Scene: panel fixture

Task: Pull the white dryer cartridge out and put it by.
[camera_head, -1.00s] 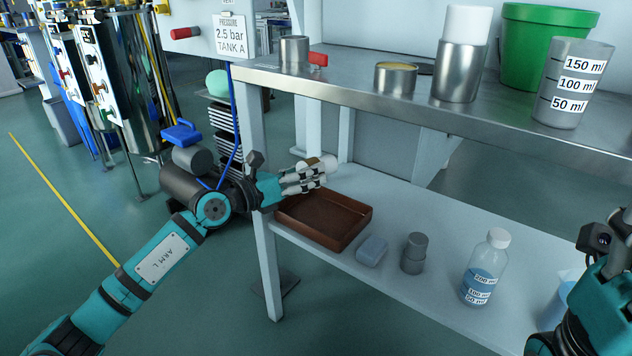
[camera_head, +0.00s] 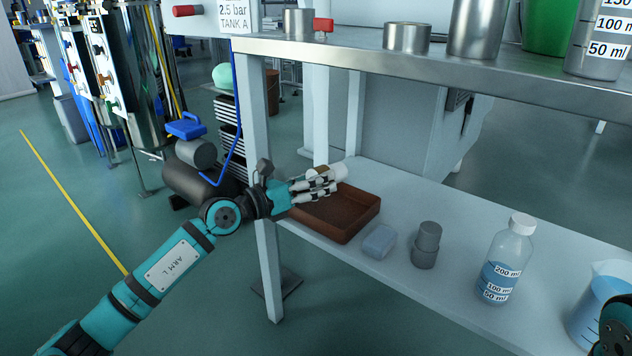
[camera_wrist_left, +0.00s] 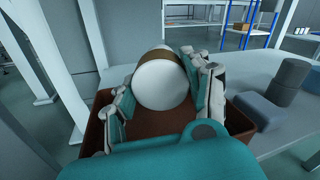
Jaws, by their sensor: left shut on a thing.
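My left gripper (camera_head: 316,183) is shut on the white dryer cartridge (camera_head: 338,171), above the brown tray (camera_head: 362,226) on the lower shelf. In the left wrist view the cartridge (camera_wrist_left: 160,86) is a white cylinder with a round end facing the camera and a brown band, between the fingers (camera_wrist_left: 160,95). The tray (camera_wrist_left: 99,112) shows below it there. The gap between cartridge and tray is hard to judge. Only a piece of my right arm shows at the lower right corner of the head view; its fingers are out of sight.
Right of the tray, the lower shelf holds a pale blue block (camera_head: 379,241), a grey stepped cylinder (camera_head: 427,245), a bottle of blue liquid (camera_head: 507,262) and a beaker (camera_head: 600,302). Metal cups (camera_head: 407,38) stand on the upper shelf (camera_head: 400,64). A leg (camera_head: 268,265) stands near my left arm.

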